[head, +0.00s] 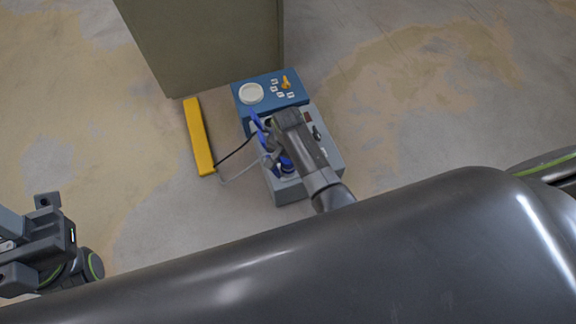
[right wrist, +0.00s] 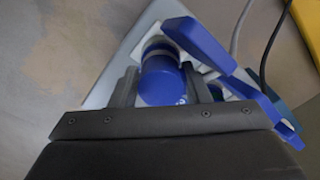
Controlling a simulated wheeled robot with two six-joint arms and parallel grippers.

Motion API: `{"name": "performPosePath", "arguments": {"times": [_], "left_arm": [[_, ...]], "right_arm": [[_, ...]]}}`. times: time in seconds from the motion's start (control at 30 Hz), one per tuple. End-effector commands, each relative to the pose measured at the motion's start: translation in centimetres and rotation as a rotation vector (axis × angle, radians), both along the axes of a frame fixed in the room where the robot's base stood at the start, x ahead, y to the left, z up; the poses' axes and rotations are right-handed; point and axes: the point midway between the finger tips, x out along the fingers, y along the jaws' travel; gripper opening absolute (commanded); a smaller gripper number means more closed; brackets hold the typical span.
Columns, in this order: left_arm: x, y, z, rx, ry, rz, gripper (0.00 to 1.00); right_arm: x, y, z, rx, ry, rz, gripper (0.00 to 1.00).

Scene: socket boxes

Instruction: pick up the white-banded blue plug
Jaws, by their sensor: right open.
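The blue plug (right wrist: 160,82) with a pale band around it stands in a socket of the grey box, seen in the right wrist view. In the head view a blue plug (head: 286,165) shows on the grey box (head: 292,190), partly covered by my arm. My right gripper (right wrist: 158,85) is open, with one finger on each side of the plug and the plug between them. In the head view the right gripper (head: 272,158) is over the grey box, its fingertips hard to make out. Part of my left arm's end (head: 40,250) shows at the lower left, away from the box.
Raised blue socket lids (right wrist: 200,42) stand close beside the right gripper. A blue panel (head: 270,95) with a white round part and an orange switch adjoins the grey box. A yellow bar (head: 198,135), cables (head: 235,152) and a large olive block (head: 205,45) are near. Floor at right is clear.

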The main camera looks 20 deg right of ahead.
Motion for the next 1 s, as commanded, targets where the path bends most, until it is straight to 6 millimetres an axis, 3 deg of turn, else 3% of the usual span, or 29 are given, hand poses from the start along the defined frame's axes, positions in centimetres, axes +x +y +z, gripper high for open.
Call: {"name": "performPosePath", "arguments": {"times": [0.07,0.3,0.57,0.83,1.0], "left_arm": [[-0.1,0.1,-0.6,-0.013,-0.009,-0.007,0.32],[-0.2,0.2,-0.4,-0.02,-0.016,-0.009,0.32],[-0.2,0.2,-0.4,-0.019,-0.016,-0.009,0.32],[-0.1,0.1,-0.2,-0.01,-0.009,-0.008,0.32],[0.1,-0.1,1.0,0.013,0.011,0.007,0.32]], "right_arm": [[0.0,0.0,-1.0,0.0,0.0,0.0,0.42],[0.0,0.0,-0.9,0.0,-0.001,0.0,0.42],[0.0,0.0,-0.8,0.0,-0.001,0.0,0.11],[0.1,0.0,-0.5,0.001,-0.002,0.0,0.11],[0.1,0.0,1.7,0.002,-0.006,-0.001,0.11]]}}
